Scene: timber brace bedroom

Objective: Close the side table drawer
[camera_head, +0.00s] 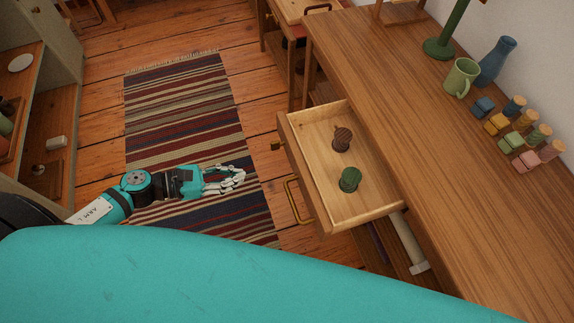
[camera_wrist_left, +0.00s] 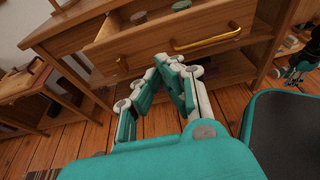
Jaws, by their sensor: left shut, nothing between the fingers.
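The side table (camera_head: 440,170) is a long wooden piece along the right. Its drawer (camera_head: 375,208) is pulled out and holds a dark brown ridged piece (camera_head: 342,138) and a green ridged piece (camera_head: 349,179). The drawer front bears a brass bar handle (camera_head: 292,200). My left gripper (camera_head: 241,176) is shut and empty, left of the drawer front and apart from it in the head view. In the left wrist view the fingers (camera_wrist_left: 170,62) point toward the drawer front (camera_wrist_left: 165,50), below and left of the handle (camera_wrist_left: 206,41).
A green mug (camera_head: 461,77), a blue vase (camera_head: 496,61) and several small colored blocks stand on the tabletop. A striped rug (camera_head: 185,115) lies on the plank floor left of the drawer. Open shelving (camera_head: 45,110) stands at the far left.

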